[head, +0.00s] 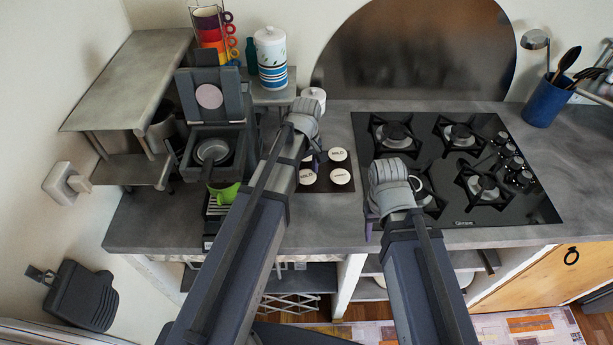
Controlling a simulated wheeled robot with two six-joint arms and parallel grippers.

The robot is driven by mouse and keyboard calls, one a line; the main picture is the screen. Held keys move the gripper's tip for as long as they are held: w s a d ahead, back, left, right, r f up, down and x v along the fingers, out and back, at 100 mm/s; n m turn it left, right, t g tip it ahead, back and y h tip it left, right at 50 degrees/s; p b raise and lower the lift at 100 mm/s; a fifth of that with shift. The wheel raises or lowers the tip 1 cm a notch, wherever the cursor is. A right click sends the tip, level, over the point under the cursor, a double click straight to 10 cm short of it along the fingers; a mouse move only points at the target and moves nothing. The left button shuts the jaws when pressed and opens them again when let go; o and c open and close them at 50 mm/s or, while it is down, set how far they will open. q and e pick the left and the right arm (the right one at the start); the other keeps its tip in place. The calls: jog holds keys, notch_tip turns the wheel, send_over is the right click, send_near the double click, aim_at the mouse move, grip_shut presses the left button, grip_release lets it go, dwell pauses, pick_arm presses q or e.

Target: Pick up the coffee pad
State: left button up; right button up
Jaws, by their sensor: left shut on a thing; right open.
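Several round white coffee pads lie on a dark tray (347,188) on the counter. One pad (337,154) is at the back right, one (341,176) at the front right and one (307,177) at the front left. My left gripper (315,161) is over the tray's back left, shut on what appears to be a coffee pad, mostly hidden by the gripper and arm. My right gripper (370,222) is open, near the counter's front edge, right of the tray; its fingers are partly hidden by its wrist. A coffee machine (212,132) stands left with its lid raised.
A green cup (223,193) sits under the coffee machine. A white mug (425,186) is partly hidden behind my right arm, by the gas hob (540,205). A white lidded jar (315,95) stands behind my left wrist. A striped canister (271,60) and stacked cups (212,35) are at the back.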

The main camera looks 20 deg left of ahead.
aim_at(306, 175)
pick_arm(q)
jog(key=shift+c, duration=0.3)
jog(key=shift+r, duration=0.1)
pick_arm(e)
jog(key=shift+r, duration=0.1)
pick_arm(q)
notch_tip(306, 175, up, 10)
jog(key=p, duration=1)
jog(key=shift+r, duration=0.15)
pick_arm(e)
notch_tip(306, 175, up, 10)
jog(key=shift+r, duration=0.2)
